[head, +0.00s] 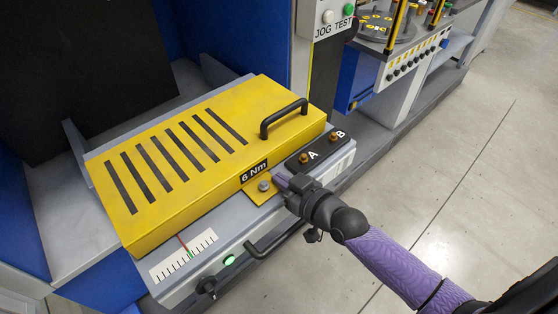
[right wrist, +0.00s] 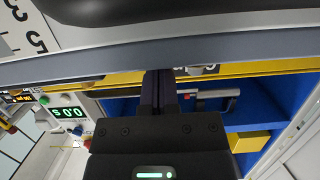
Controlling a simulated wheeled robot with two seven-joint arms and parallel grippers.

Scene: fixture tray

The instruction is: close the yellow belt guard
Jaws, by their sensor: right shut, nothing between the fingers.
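The yellow belt guard (head: 195,150) lies flat over the grey machine base in the head view, its slotted top facing up. It has a black bar handle (head: 284,117) near its right end and a "6 Nm" label (head: 254,172) on its front side. A yellow tab (head: 262,193) with a bolt head (head: 264,186) sits at its front edge. My right gripper (head: 283,182) is shut and empty, just right of the tab; I cannot tell if it touches anything. Its dark fingers also show in the right wrist view (right wrist: 160,90). My left gripper is not in view.
Buttons A and B (head: 322,147) sit on a black plate behind my right gripper. A lower black handle (head: 272,242), a green lamp (head: 229,260) and a dark knob (head: 206,285) are on the front face. A JOG/TEST panel (head: 333,20) stands behind. Open floor (head: 440,180) lies right.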

